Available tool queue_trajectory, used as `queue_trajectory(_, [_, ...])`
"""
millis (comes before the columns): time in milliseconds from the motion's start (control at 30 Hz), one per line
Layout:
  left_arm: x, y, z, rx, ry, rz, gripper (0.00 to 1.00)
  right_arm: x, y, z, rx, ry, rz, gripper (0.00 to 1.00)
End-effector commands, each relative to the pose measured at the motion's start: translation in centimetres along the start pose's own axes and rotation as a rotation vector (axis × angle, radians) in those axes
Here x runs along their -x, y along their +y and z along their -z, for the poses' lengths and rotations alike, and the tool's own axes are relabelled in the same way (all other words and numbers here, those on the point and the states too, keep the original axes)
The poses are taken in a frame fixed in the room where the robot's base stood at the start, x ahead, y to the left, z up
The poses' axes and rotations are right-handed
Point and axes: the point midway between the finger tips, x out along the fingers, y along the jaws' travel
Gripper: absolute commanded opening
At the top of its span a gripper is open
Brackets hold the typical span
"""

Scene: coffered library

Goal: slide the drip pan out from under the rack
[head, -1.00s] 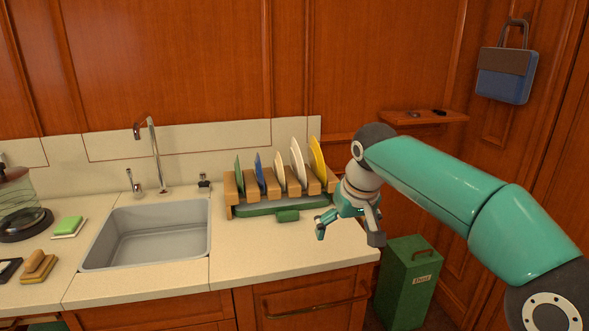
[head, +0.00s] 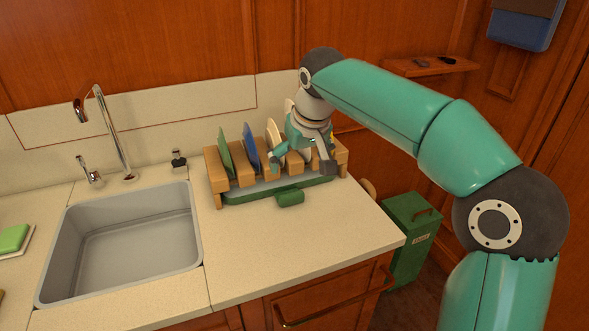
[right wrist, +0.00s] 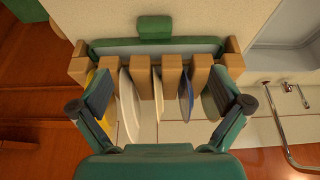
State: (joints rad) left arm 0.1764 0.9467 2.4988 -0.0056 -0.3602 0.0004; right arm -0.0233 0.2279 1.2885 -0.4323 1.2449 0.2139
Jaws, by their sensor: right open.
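The drip pan (head: 240,195) is a shallow green tray with a grey inside, lying under the wooden rack (head: 215,172). Its green handle (head: 290,197) sticks out at the front over the counter. In the right wrist view the pan (right wrist: 110,50) and handle (right wrist: 154,27) show beyond the rack's front edge. My right gripper (head: 302,166) is open and empty above the rack, behind the handle and not touching it. In the right wrist view its fingers (right wrist: 160,95) straddle the row of plates below. The gripper hides some plates. My left gripper is not in view.
Plates stand in the rack, including a green one (head: 225,152) and a blue one (head: 250,146). A sink (head: 125,245) lies to the left. The counter (head: 300,245) before the handle is clear. A green bin (head: 408,235) stands beyond the counter's right end.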

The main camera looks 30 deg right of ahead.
Motion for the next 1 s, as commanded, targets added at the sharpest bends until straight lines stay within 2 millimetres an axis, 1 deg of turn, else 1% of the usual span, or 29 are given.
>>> queue_trajectory(167, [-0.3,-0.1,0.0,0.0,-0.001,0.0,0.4,-1.7,1.3,-0.6,-0.023,-0.004,-0.01,1.0])
queue_trajectory(300, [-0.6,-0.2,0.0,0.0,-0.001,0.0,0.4,-4.1,1.8,-0.8,-0.031,-0.005,-0.014,1.0])
queue_trajectory(700, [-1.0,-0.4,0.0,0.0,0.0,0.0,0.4,-11.9,2.1,-0.9,-0.035,-0.004,-0.015,1.0])
queue_trajectory(900, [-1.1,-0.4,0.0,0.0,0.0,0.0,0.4,-14.8,2.2,-0.9,-0.035,-0.003,-0.015,1.0])
queue_trajectory(1000, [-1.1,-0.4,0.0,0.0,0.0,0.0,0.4,-15.6,2.2,-0.9,-0.035,-0.001,-0.015,1.0])
